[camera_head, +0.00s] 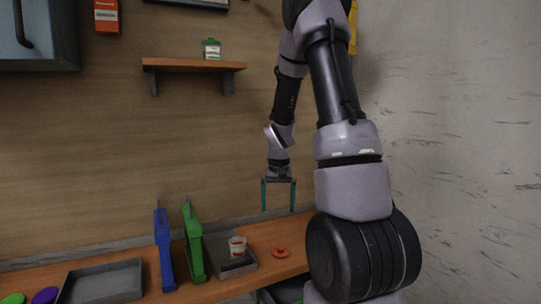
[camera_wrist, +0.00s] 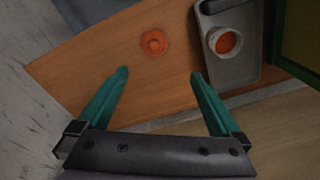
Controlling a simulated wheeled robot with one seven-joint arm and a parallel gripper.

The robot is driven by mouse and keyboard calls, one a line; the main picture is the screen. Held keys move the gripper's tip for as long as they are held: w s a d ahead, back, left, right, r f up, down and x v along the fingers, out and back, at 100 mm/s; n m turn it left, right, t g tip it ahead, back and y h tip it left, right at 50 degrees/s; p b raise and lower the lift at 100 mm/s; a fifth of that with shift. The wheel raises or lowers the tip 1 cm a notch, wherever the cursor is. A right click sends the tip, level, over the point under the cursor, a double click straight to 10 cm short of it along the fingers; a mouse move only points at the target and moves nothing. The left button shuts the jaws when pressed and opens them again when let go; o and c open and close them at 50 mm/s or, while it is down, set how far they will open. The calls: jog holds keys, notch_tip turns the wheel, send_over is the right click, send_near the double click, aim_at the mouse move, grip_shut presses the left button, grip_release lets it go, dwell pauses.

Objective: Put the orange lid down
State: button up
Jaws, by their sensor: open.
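The orange lid (camera_head: 281,253) lies flat on the wooden counter, to the right of a grey tray. It also shows in the wrist view (camera_wrist: 154,42), beyond my fingertips and apart from them. My gripper (camera_head: 279,210) is above the counter, pointing down, with its two teal fingers spread wide. In the wrist view my gripper (camera_wrist: 160,74) is open, with nothing between the fingers. A white jar (camera_head: 237,247) with orange contents stands without a lid on the grey tray; the jar is also in the wrist view (camera_wrist: 224,41).
The grey tray (camera_head: 221,262) sits left of the lid. A green device (camera_head: 193,243) and a blue device (camera_head: 164,251) stand left of it. A shelf (camera_head: 195,65) is on the wall.

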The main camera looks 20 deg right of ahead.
jog(key=s+a+r+t, duration=0.2)
jog(key=s+a+r, duration=0.1)
jog(key=r, duration=0.5)
jog(key=s+a+r+t, duration=0.1)
jog(key=s+a+r, duration=0.2)
jog(key=r, duration=0.5)
jog(key=s+a+r+t+y, duration=0.1)
jog(key=s+a+r, duration=0.2)
jog(key=s, duration=0.3)
jog(key=s+a+r+t+y, duration=0.1)
jog(key=s+a+r+t, duration=0.1)
jog(key=s+r, duration=0.4)
jog(key=shift+s+a+r+n+t, duration=0.35)
jog(key=shift+s+a, duration=0.2)
jog(key=shift+s, duration=0.25)
jog(key=shift+f, duration=0.1)
